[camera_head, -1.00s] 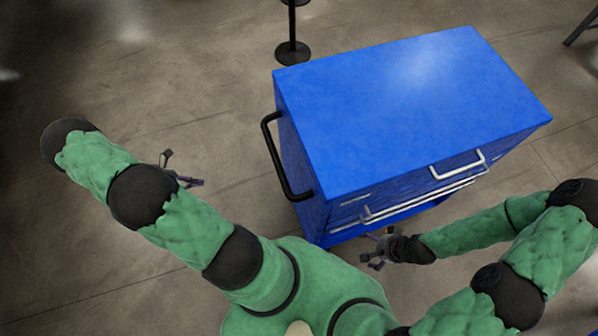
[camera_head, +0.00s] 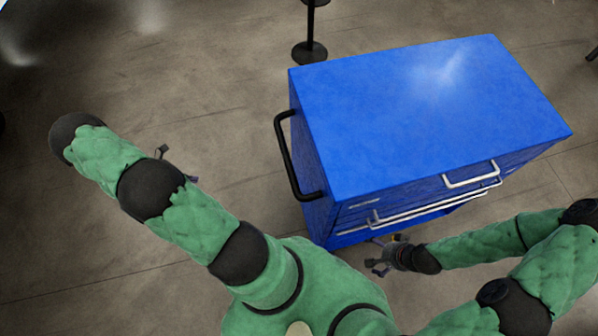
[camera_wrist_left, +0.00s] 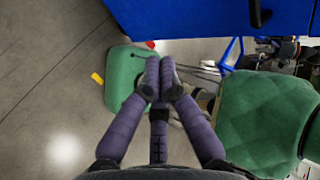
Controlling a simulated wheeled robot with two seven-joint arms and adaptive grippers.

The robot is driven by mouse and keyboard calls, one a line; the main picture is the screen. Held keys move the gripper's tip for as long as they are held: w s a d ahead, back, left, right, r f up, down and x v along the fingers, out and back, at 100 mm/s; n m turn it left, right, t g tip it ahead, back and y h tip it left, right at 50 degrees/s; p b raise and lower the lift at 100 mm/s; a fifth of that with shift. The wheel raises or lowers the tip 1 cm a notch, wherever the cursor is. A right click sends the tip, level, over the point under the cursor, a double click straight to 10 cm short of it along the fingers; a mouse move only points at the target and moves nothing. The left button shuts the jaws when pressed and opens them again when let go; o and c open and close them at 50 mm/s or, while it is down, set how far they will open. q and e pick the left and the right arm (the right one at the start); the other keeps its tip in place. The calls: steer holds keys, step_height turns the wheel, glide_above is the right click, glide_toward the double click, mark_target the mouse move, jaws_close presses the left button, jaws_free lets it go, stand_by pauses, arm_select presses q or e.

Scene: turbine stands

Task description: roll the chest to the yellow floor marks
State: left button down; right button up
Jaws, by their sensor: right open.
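The blue chest (camera_head: 430,110) stands upright on the floor, right of centre in the head view. A black bar handle (camera_head: 287,160) is on its left side, and silver drawer handles (camera_head: 470,175) are on its front. My left gripper (camera_head: 178,165) is left of the chest, apart from it and partly behind my arm. In the left wrist view its fingers (camera_wrist_left: 160,65) are together with nothing visible between them. My right gripper (camera_head: 378,257) is open and empty by the chest's lower front left corner; contact is unclear.
A black post (camera_head: 310,50) on a round base stands behind the chest. Floor left of the chest is clear. A blue frame (camera_wrist_left: 232,52) and dark clutter (camera_wrist_left: 285,55) show at the right of the left wrist view.

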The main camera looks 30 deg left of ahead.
arm_select(q)
steer(key=s+a+b, duration=0.5)
steer(key=s+a, duration=0.4)
steer(key=s, duration=0.2)
steer(key=shift+s+a, duration=0.2)
steer(key=shift+a, duration=0.2)
arm_select(e)
step_height(320, 180, down, 6)
steer(key=shift+r, duration=0.2)
steer(key=shift+a+r, duration=0.1)
